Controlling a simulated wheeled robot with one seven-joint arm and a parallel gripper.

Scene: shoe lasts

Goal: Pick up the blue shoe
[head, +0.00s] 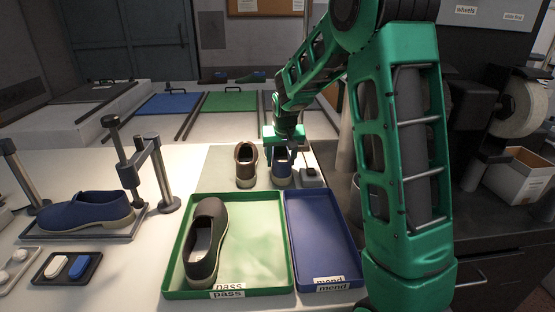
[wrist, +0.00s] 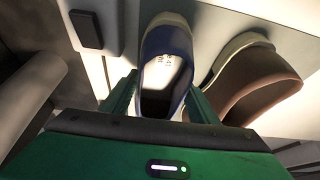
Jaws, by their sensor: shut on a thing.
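A blue shoe (head: 281,172) with a pale sole is at the far side of the bench, under my gripper (head: 285,143). In the wrist view the blue shoe (wrist: 166,38) sits between the two green fingers of my gripper (wrist: 160,100), which are shut on its sides near the opening. Its pale insole shows. I cannot tell whether its sole is clear of the surface. Another blue shoe (head: 85,212) rests on a stand at the left, away from my gripper.
A brown shoe (head: 246,167) stands close on the left; it also shows in the wrist view (wrist: 262,85). A dark shoe lies in the green pass tray (head: 262,240). The blue mend tray (head: 322,235) is empty.

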